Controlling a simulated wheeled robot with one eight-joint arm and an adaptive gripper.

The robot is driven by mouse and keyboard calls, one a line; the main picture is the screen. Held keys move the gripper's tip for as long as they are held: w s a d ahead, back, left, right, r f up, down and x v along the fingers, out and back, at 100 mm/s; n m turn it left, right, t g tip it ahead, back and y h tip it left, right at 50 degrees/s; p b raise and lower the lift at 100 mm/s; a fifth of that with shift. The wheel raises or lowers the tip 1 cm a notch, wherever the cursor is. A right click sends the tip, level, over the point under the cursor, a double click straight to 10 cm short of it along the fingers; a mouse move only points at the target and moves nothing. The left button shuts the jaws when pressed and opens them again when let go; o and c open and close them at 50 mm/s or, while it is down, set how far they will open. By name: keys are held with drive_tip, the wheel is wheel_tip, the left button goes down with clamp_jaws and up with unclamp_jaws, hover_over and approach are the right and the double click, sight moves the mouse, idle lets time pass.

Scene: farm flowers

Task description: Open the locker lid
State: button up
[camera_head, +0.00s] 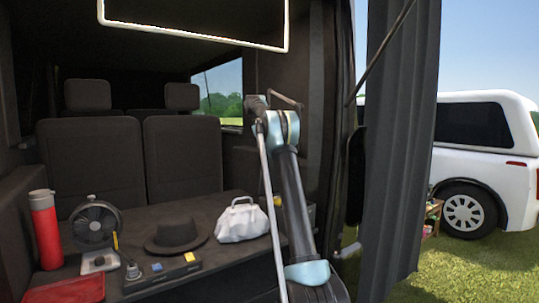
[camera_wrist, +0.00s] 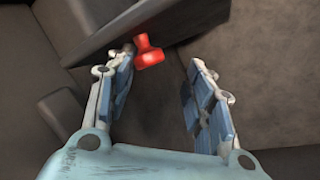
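A red knob-shaped piece (camera_wrist: 149,50) shows in the wrist view at the edge of a dark grey panel (camera_wrist: 185,20). The panel looks like the locker lid, but I cannot be sure, nor tell whether it is raised. My gripper (camera_wrist: 160,64) is open, its blue-padded fingers spread apart. The red piece appears near the left fingertip and beyond it; I cannot tell whether they touch. Nothing is held between the fingers. In the head view my arm reaches into the van's rear, and my gripper cannot be made out there. I cannot pick out the lid there.
On the van's rear deck (camera_head: 215,262) stand a red flask (camera_head: 46,232), a fan (camera_head: 95,222), a black hat (camera_head: 176,235) and a white bag (camera_head: 241,221). A dark curtain (camera_head: 398,150) hangs at the right. Seats (camera_head: 90,165) stand behind the deck.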

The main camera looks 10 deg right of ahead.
drive_tip(key=shift+a, duration=0.15)
drive_tip(key=v, duration=0.7)
drive_tip(key=shift+w+r, duration=0.15)
drive_tip(key=shift+r, duration=0.05)
idle(0.4)
